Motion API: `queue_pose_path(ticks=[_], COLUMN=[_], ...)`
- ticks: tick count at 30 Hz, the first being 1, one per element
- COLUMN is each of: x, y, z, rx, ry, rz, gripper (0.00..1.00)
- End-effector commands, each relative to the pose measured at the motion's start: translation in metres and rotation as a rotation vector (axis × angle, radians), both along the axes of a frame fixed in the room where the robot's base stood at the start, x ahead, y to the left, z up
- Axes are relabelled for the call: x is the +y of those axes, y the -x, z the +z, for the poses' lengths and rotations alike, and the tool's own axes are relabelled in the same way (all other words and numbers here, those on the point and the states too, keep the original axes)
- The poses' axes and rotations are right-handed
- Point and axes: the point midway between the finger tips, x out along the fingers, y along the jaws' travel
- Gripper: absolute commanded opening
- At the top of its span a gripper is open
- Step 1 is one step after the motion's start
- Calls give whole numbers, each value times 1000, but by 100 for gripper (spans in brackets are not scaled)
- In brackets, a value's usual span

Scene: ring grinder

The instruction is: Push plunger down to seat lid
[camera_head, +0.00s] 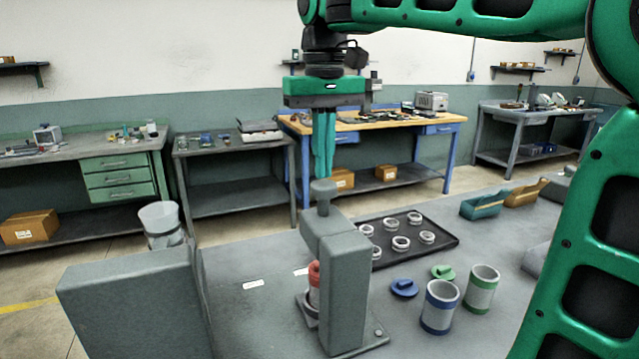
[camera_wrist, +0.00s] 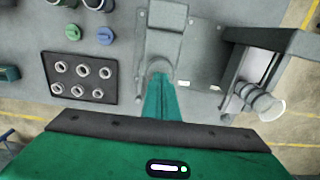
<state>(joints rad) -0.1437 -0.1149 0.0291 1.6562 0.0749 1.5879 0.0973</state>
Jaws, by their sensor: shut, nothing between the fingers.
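A grey press (camera_head: 345,270) stands upright on the bench, with its round-topped plunger (camera_head: 323,192) at the upper front. A red container (camera_head: 314,284) sits under the press arm, partly hidden by the column; its lid cannot be made out. My gripper (camera_head: 324,176) points straight down, shut and empty, with its fingertips just above the plunger knob. I cannot tell whether they touch it. In the wrist view my green fingers (camera_wrist: 160,80) reach over the knob at the end of the press (camera_wrist: 165,35) and hide most of it.
A black tray (camera_head: 448,241) with several metal rings lies behind the press. Blue (camera_head: 404,288) and green (camera_head: 443,272) lids lie near a blue-banded cup (camera_head: 440,306) and a green-banded cup (camera_head: 481,289). A grey block-shaped housing (camera_head: 130,300) stands at the left front.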

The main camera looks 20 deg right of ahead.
Motion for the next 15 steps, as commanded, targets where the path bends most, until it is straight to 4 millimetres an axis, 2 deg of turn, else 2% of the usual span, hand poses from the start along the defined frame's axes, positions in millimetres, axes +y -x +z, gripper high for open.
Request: queue_pose_path(ticks=[15], x=[0], y=[0], z=[-5], rx=[0], ry=[0], rz=[0], gripper=[0])
